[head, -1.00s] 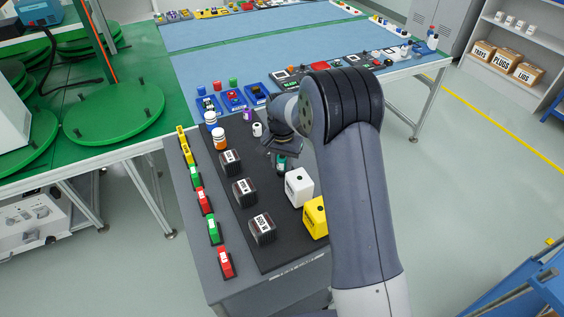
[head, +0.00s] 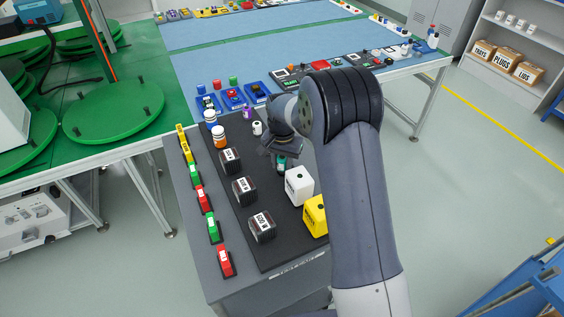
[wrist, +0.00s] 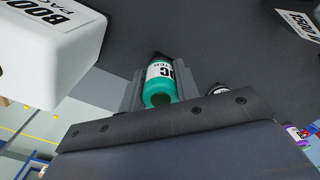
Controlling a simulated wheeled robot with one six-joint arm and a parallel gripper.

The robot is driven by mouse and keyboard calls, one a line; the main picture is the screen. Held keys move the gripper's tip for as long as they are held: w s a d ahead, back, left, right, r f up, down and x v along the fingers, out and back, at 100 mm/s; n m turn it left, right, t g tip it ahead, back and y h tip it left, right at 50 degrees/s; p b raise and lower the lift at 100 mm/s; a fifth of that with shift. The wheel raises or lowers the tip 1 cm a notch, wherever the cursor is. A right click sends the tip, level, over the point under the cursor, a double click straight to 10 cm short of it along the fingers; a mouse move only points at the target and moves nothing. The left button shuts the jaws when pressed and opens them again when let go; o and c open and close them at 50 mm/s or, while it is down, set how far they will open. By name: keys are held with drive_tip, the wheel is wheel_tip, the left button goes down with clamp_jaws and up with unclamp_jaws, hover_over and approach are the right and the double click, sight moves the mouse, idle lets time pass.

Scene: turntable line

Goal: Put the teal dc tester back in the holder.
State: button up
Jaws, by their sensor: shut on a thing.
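The teal dc tester (wrist: 159,92) is a teal cylinder with a white label and dark top, seen between my finger pads in the wrist view. My gripper (wrist: 160,88) is shut on it. In the head view, a little of the teal tester (head: 281,166) shows below my gripper (head: 281,155), above or at the dark top of the grey cart (head: 270,258). I cannot tell whether its far end touches that surface. I cannot make out the holder; my gripper and arm cover part of the mat there.
A white boost pack (head: 299,186) stands close to my gripper, with a yellow block (head: 315,215) in front. A small white cylinder (head: 257,129) stands behind left. Several dark labelled blocks (head: 245,191) line the mat's left part. A blue-topped table (head: 300,50) lies beyond.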

drive_tip(key=shift+f+b, duration=0.55)
drive_tip(key=shift+f, duration=0.3)
drive_tip(key=o, duration=1.1)
wheel_tip(320, 180, up, 11)
drive_tip(key=shift+f+b, duration=0.1)
drive_tip(key=shift+b, duration=0.65)
wheel_tip(320, 180, down, 11)
drive_tip(key=shift+r+p, duration=0.1)
drive_tip(key=shift+p, duration=0.7)
drive_tip(key=shift+r, duration=0.35)
